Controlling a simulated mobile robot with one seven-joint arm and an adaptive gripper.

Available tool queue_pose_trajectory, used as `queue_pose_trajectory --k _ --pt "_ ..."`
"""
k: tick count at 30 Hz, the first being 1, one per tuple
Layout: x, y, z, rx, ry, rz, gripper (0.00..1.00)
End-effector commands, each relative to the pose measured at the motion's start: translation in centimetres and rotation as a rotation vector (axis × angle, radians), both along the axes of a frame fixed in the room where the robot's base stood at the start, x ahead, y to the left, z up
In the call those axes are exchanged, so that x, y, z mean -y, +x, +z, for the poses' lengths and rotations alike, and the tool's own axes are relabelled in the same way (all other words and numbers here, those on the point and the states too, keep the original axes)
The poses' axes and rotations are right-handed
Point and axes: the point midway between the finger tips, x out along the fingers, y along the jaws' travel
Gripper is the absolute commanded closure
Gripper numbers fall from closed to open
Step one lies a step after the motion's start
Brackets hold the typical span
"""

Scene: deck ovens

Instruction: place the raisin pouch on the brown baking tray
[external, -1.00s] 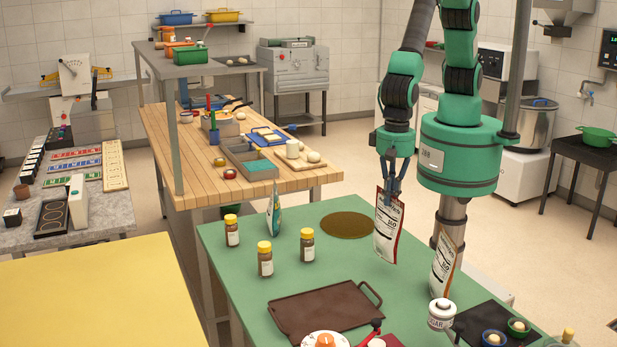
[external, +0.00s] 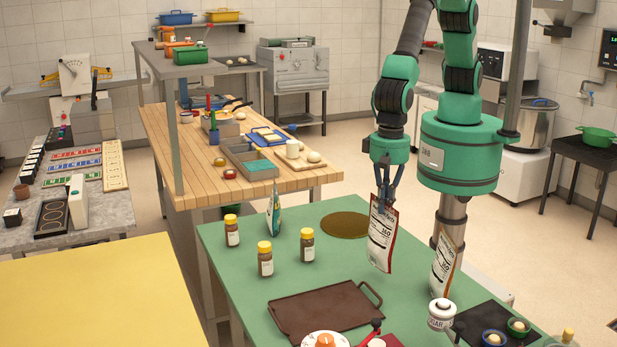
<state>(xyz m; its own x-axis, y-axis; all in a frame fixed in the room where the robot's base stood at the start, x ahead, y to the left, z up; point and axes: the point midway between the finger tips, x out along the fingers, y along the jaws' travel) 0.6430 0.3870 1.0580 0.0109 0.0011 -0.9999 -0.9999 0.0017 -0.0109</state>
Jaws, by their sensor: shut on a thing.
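My gripper (external: 385,199) is shut on the top edge of a white and dark red pouch (external: 381,238). It looks like the raisin pouch, but its name is too small to read. The pouch hangs nearly upright, slightly tilted, over the right part of the green table. I cannot tell whether its lower edge touches the table. The brown baking tray (external: 322,310) lies flat at the table's front middle, to the lower left of the pouch. The tray's surface is empty.
A similar pouch (external: 446,262) stands to the right, beside a white sugar jar (external: 441,314). Several yellow-lidded jars (external: 307,245) and a teal pouch (external: 274,212) stand behind the tray. A round brown mat (external: 345,225) lies at the back. A white dial device (external: 325,339) sits in front.

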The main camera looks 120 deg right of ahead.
Motion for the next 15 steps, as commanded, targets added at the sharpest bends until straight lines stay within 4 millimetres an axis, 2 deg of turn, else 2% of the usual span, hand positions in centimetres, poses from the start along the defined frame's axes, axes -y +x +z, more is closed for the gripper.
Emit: queue_pose_trajectory --k 15 --pt "-3.7 6.2 -0.6 0.001 0.001 0.000 1.00"
